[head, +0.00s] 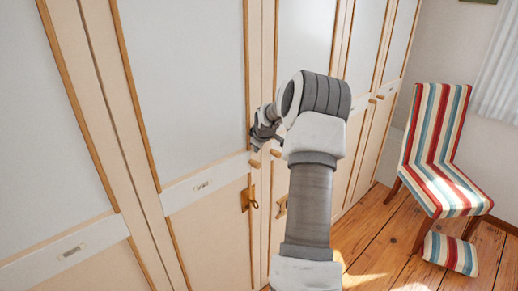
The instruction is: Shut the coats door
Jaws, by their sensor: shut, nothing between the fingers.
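A row of tall cream wardrobe doors with timber trim runs from the left to the back. The label plates are too small to read, so I cannot tell which is the coats door. The near door (188,95) has a label plate, a wooden knob (255,163) and a brass latch (248,198) at its right edge; it looks about flush with its neighbours. My gripper (256,146) is shut and empty, close to the door's right edge just above the knob. I cannot tell whether it touches. My arm hides part of the door to the right.
Another door (70,205) stands at the far left. A striped chair (438,125) stands at the right, with a low striped piece (450,252) in front of it. A pale curtain (500,80) hangs at the right edge. The wooden floor (375,240) between wardrobe and chair is clear.

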